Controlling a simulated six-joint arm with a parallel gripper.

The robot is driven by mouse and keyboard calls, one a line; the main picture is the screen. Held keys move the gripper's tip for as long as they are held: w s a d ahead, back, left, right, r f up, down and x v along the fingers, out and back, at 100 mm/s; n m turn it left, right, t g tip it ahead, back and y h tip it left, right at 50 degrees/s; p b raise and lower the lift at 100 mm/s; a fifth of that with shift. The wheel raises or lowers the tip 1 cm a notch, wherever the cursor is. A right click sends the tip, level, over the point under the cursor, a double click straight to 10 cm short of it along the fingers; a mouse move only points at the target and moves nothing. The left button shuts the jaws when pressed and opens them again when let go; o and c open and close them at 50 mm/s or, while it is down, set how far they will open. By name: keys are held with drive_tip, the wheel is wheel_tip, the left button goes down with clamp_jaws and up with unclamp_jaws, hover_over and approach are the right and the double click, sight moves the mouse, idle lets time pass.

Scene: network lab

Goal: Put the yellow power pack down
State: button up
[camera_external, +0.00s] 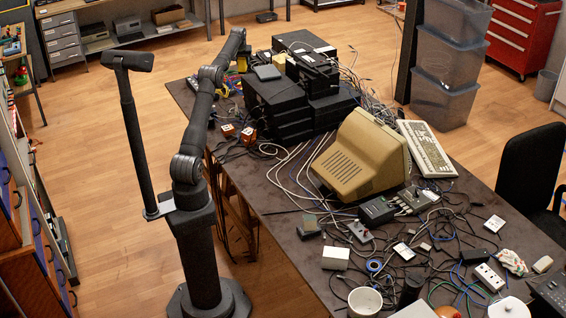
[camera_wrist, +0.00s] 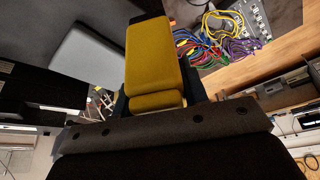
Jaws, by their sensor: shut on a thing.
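The yellow power pack (camera_wrist: 153,52) fills the upper middle of the wrist view, a blocky pack with a seam near its lower end. My gripper (camera_wrist: 160,100) is shut on it, with dark fingers showing at either side of its lower part. In the external view the pack (camera_external: 242,62) is a small yellow patch at the far end of my arm, beside the stacked black boxes near the table's back left edge. My gripper is small there and partly hidden. I cannot tell whether the pack touches anything below it.
Stacked black boxes (camera_external: 275,105) stand right of my gripper. Coloured cables (camera_wrist: 215,40) lie beyond the pack in the wrist view. A beige monitor (camera_external: 360,155), a keyboard (camera_external: 426,148) and many cables crowd the dark table (camera_external: 290,225). Small orange-and-white blocks (camera_external: 248,135) sit near its left edge.

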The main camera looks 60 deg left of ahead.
drive_tip(key=s+a+f+n, duration=0.1)
drive_tip(key=s+a+f, duration=0.1)
drive_tip(key=a+f, duration=0.35)
drive_tip(key=shift+n+g, duration=0.4)
drive_tip(key=shift+n, duration=0.2)
drive_tip(key=shift+s+a+f, duration=0.55)
drive_tip(key=shift+a+f, duration=0.45)
drive_tip(key=shift+f, duration=2.85)
drive_tip(key=shift+s+a+f, duration=0.5)
drive_tip(key=shift+a+f, duration=0.55)
drive_tip(key=shift+f, duration=2.8)
drive_tip(key=shift+s+a+f, duration=0.55)
drive_tip(key=shift+a+f, duration=0.45)
drive_tip(key=shift+f, duration=2.85)
drive_tip(key=o, duration=1.2)
drive_tip(key=shift+f, duration=0.2)
drive_tip(key=shift+o, duration=0.2)
drive_tip(key=shift+r, duration=0.1)
drive_tip(key=shift+s+d+r, duration=0.1)
drive_tip(key=shift+d+r, duration=0.05)
drive_tip(key=shift+r, duration=0.4)
drive_tip(key=v, duration=1.1)
drive_tip(key=shift+d, duration=0.15)
